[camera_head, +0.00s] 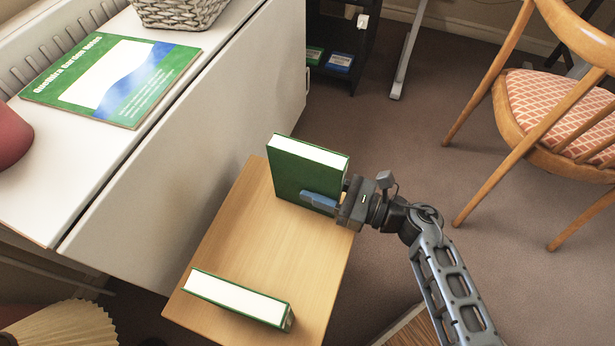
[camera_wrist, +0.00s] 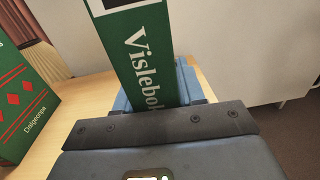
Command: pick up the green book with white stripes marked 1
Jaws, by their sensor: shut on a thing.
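A green book (camera_head: 297,180) stands upright at the far end of a small wooden table (camera_head: 240,245). My gripper (camera_head: 320,201) reaches it from the right, with blue fingers at its lower right part. In the wrist view its green spine (camera_wrist: 150,62) carries white letters beginning "Vislebo" and a white band near the top. The blue fingers (camera_wrist: 160,92) lie on both sides of this spine, shut on the book. White stripes on its cover and a mark 1 cannot be made out. Whether its bottom touches the table is unclear.
A second green book (camera_head: 239,299) stands at the table's near end; a green cover with red diamonds (camera_wrist: 22,105) shows left in the wrist view. A white cabinet (camera_head: 190,170) borders the table on the left, bearing a flat green-blue book (camera_head: 115,78). A chair (camera_head: 545,110) stands right.

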